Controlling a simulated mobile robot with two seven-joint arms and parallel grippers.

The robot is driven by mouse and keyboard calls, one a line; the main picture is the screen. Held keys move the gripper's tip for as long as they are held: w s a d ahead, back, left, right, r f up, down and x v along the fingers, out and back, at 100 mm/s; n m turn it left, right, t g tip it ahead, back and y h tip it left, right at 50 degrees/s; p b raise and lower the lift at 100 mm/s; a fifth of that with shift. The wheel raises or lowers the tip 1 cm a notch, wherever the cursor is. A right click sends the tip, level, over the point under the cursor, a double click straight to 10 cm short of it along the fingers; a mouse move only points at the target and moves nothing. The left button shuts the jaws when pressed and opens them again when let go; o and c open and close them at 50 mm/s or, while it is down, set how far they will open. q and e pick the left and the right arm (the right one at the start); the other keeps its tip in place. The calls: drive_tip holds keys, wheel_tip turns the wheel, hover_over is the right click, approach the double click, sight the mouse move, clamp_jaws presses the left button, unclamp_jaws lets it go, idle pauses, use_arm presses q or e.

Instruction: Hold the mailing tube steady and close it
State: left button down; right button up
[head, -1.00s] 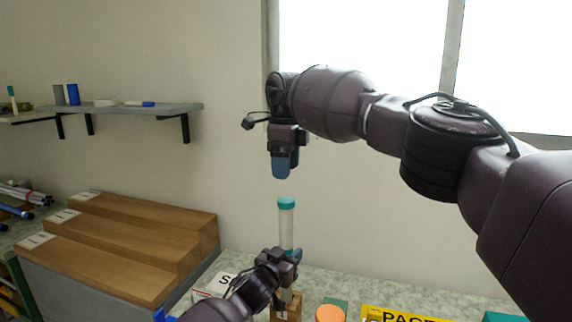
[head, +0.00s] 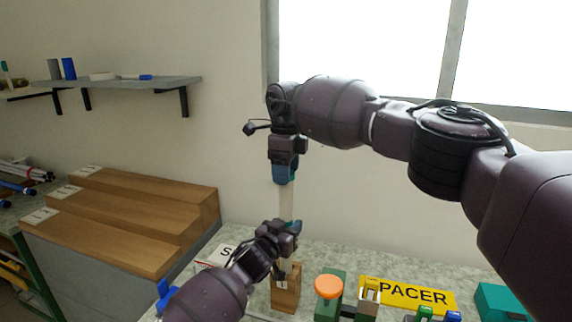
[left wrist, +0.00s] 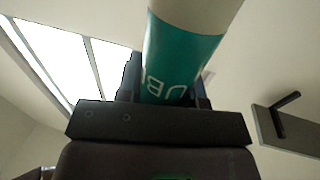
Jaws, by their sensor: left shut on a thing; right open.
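The mailing tube (head: 286,203) is pale and stands upright. My left gripper (head: 289,231) is shut on it around its middle. In the left wrist view the tube shows a teal band with white letters (left wrist: 181,62) between the fingers. My right gripper (head: 285,174) points straight down at the tube's top, open, with its fingers around the top end. The teal cap seen there earlier is mostly hidden by these fingers; I cannot tell whether they touch it. The tube's lower end meets a wooden block (head: 285,294), partly hidden by my left gripper.
Wooden steps (head: 130,225) are at left. A wall shelf (head: 130,88) holds several items.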

drive_tip(key=c, duration=0.9)
drive_tip(key=o, duration=1.1)
drive_tip(key=shift+r, duration=0.1)
wheel_tip(320, 180, up, 12)
drive_tip(key=shift+f, duration=0.1)
use_arm(q)
drive_tip(key=c, duration=0.7)
unclamp_jaws()
